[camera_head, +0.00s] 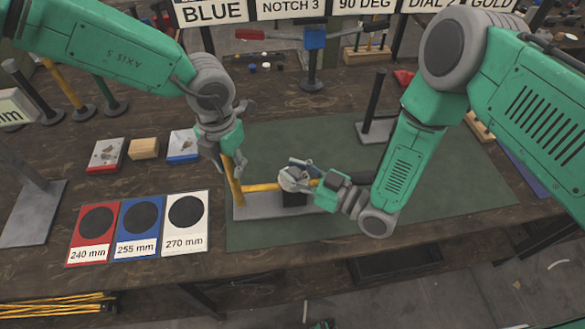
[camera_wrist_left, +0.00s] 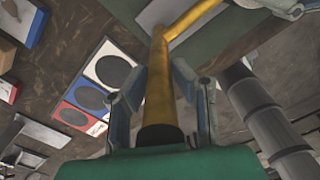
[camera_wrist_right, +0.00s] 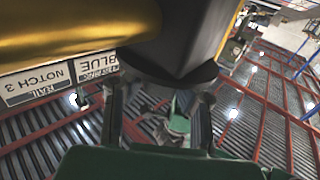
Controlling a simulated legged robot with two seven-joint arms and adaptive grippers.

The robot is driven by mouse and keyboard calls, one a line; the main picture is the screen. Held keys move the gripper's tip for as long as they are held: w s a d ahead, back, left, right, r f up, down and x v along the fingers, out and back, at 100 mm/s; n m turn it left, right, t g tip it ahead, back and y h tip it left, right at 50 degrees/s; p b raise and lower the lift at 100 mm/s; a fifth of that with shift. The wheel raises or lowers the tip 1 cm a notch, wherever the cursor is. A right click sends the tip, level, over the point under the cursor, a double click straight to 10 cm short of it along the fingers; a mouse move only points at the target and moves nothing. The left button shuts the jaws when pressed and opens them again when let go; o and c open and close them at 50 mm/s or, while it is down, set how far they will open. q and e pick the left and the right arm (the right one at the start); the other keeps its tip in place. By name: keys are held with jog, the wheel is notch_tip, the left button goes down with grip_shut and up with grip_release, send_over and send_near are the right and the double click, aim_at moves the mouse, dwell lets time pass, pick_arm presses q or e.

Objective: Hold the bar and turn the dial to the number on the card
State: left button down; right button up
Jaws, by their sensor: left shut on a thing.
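A yellow upright bar (camera_head: 236,187) stands on a grey base plate (camera_head: 262,212). A yellow horizontal bar (camera_head: 262,187) runs right from it to a dark block (camera_head: 293,199). My left gripper (camera_head: 228,158) is shut on the upright's top; the upright (camera_wrist_left: 158,85) lies between its fingers in the left wrist view. My right gripper (camera_head: 297,178) is at the horizontal bar's right part, by the block. In the right wrist view its fingers (camera_wrist_right: 158,105) are apart, near a dark rounded part (camera_wrist_right: 175,55). Dial markings are not visible. A card reads "DIAL 2" (camera_head: 432,4), partly cut off.
Red, blue and white cards (camera_head: 139,246) marked 240, 255 and 270 mm lie left of the base plate. Small blocks (camera_head: 144,148) sit behind them. The green mat (camera_head: 450,190) has free room at right.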

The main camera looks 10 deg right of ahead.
grip_shut()
jog(key=shift+n+g+y, duration=1.1)
jog(key=shift+n+g, duration=0.2)
jog(key=shift+g, duration=0.4)
jog(key=o, duration=1)
grip_release()
jog(key=v, duration=1.2)
jog(key=shift+d+f, duration=0.1)
jog(key=shift+o, duration=0.2)
